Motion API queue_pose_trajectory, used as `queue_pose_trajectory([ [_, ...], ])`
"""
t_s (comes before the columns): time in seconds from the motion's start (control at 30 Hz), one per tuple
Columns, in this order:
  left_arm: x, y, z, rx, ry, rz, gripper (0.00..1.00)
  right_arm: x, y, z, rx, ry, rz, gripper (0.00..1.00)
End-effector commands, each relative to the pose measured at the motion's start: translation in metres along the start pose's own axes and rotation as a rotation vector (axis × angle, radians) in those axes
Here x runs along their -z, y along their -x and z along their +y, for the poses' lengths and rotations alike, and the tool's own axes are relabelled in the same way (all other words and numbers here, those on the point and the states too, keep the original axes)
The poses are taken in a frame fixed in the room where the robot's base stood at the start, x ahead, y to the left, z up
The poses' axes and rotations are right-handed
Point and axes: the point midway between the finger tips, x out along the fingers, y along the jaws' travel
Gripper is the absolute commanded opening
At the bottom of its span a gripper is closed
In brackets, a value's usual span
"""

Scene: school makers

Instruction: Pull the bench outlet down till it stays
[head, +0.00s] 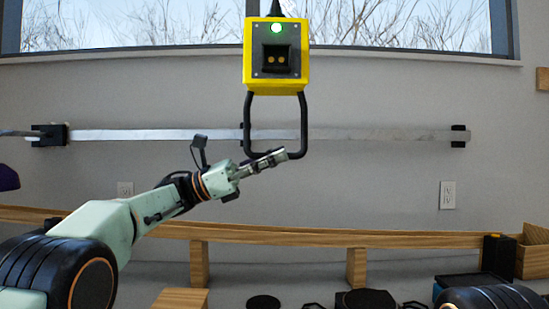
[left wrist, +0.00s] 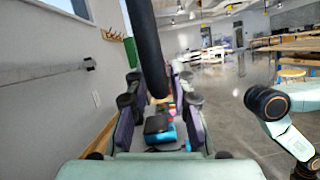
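The bench outlet (head: 275,58) is a yellow box with a black socket face and a lit green light, hanging from a dark cable in front of the window. Its black U-shaped handle (head: 304,125) hangs below it. My left gripper (head: 270,162) is at the handle's lower bar. In the left wrist view the dark handle bar (left wrist: 148,45) comes down between the two spread fingers of my left gripper (left wrist: 160,112). The fingers stand apart and do not look closed on it. My right gripper does not show clearly; only parts of the right arm are seen.
A metal rail (head: 390,134) runs along the grey wall behind the handle. A wooden bench edge (head: 330,238) runs below, with dark items and a wooden box (head: 532,255) at the right. In the left wrist view the floor (left wrist: 225,85) beyond is largely open, with tables.

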Motion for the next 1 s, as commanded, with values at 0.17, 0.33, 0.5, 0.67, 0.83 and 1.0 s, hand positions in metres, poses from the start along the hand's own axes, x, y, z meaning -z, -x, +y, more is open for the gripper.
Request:
queue_pose_trajectory([
  [0.17,-0.001,-0.002,-0.001,0.001,0.001,0.001,0.36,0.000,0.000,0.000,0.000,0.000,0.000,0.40],
  [0.33,-0.001,-0.002,-0.002,0.001,0.000,0.001,0.36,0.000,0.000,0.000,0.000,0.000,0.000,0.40],
  [0.5,-0.001,0.005,-0.002,0.000,0.000,0.000,0.36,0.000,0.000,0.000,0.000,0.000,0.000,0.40],
  [0.67,-0.001,0.032,-0.002,-0.002,0.000,0.001,0.36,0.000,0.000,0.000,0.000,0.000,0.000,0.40],
  [0.83,0.000,0.069,-0.001,-0.003,-0.001,0.000,0.36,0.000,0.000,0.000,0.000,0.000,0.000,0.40],
  [1.0,0.001,0.097,-0.002,0.000,-0.001,0.002,0.36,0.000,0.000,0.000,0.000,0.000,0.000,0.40],
])
